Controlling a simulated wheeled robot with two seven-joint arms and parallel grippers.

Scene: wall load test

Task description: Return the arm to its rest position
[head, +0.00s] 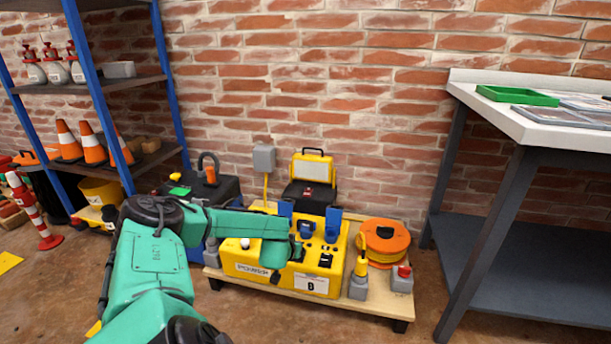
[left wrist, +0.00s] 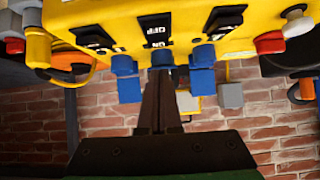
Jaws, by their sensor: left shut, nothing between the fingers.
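My left arm (head: 150,262) is green and reaches from the bottom left over a yellow power box (head: 245,270). Its wrist (head: 275,226) is in front of the box's top and hides part of it. The fingers cannot be made out in the head view. In the left wrist view my left gripper (left wrist: 161,80) is shut and empty. Its dark fingertips are close to the blue parts (left wrist: 122,64) on the yellow panel (left wrist: 185,15); I cannot tell whether they touch. My right gripper is not in view.
The box stands on a low wooden platform (head: 380,312) with an orange cable reel (head: 385,239) at its right. A blue-posted shelf (head: 82,90) stands at the left and a grey workbench (head: 560,143) at the right. A brick wall is behind. Some floor before the platform is clear.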

